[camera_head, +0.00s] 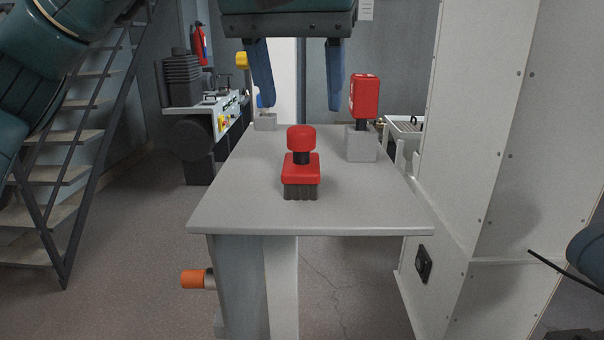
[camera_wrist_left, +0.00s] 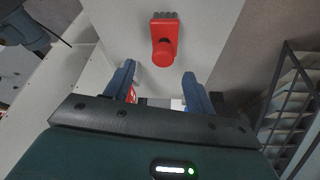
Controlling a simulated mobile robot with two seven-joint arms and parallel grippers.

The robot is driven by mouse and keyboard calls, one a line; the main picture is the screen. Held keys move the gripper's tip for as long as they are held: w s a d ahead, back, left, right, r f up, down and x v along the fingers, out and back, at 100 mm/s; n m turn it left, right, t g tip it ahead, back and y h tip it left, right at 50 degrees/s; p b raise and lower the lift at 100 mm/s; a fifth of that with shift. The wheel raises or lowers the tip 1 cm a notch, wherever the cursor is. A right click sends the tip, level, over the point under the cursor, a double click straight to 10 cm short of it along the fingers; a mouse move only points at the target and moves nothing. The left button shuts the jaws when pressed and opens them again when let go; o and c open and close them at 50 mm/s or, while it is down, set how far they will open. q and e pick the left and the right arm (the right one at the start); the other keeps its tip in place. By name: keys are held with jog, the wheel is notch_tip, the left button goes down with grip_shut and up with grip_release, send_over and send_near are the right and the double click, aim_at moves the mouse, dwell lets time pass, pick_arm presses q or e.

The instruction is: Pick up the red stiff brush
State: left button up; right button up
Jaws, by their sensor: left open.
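The red stiff brush (camera_head: 301,168) stands upright on the grey table (camera_head: 250,210), dark bristles down, with a black neck and a round red knob on top. It also shows in the left wrist view (camera_wrist_left: 165,40), at the top centre beyond the fingertips. My left gripper (camera_head: 299,105) hangs above the table at the top of the head view, its two blue fingers apart and empty. In the left wrist view the open fingers (camera_wrist_left: 158,78) point toward the brush without touching it. My right gripper is not in view; only a dark arm part shows at the right edge.
A red block-shaped object (camera_head: 365,95) stands in a grey holder (camera_head: 361,145) on the table's right side. A smaller grey block (camera_head: 265,122) sits at the far left. A tall pale cabinet (camera_head: 490,130) borders the right. Bare tabletop surrounds the brush.

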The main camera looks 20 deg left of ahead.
aim_at(302, 128)
pick_arm(q)
jog(key=shift+a+x, duration=0.2)
jog(key=shift+x, duration=2.85)
jog(key=shift+c, duration=0.2)
jog(key=shift+r, duration=0.1)
jog(key=c, duration=1.1)
